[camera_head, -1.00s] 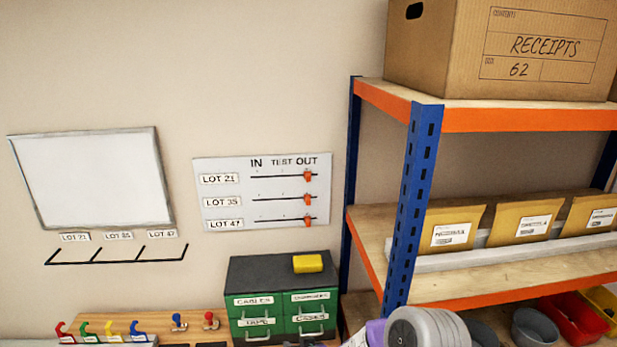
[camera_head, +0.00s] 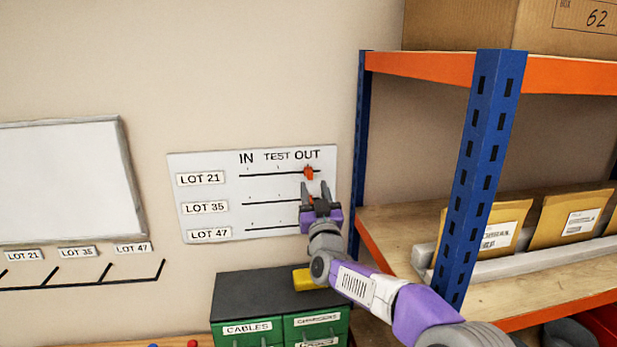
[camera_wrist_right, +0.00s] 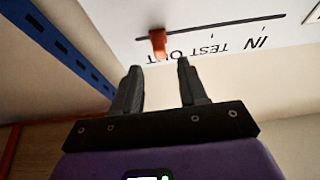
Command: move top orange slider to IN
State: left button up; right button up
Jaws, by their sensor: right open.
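The white slider board (camera_head: 262,159) hangs on the wall, with columns IN, TEST and OUT and rows LOT 21, LOT 35 and LOT 47. The top orange slider (camera_head: 308,173) is at the OUT end of the LOT 21 track; it also shows in the right wrist view (camera_wrist_right: 158,42). My right gripper (camera_head: 315,186) is open and empty, just below the top slider and in front of the board. In the wrist view its fingers point toward the board, with the slider beyond them. The LOT 35 slider (camera_head: 310,199) is partly hidden behind my gripper, and the LOT 47 slider is hidden. My left gripper is not in view.
A shelf with a blue post (camera_head: 484,170) stands close at the right, holding padded envelopes (camera_head: 571,219). A green drawer cabinet (camera_head: 247,298) with a yellow block (camera_head: 308,279) is below the board. A whiteboard (camera_head: 65,180) and black hooks (camera_head: 106,272) are at the left.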

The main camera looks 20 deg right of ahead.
aim_at(311, 176)
jog(key=x, duration=0.2)
jog(key=p+x, duration=0.1)
jog(key=x, duration=0.1)
jog(key=shift+w+p, duration=0.3)
jog(key=shift+w, duration=0.1)
jog(key=shift+w+d+r, duration=0.15)
jog(key=shift+w, duration=0.05)
jog(key=shift+w, duration=0.1)
grip_shut()
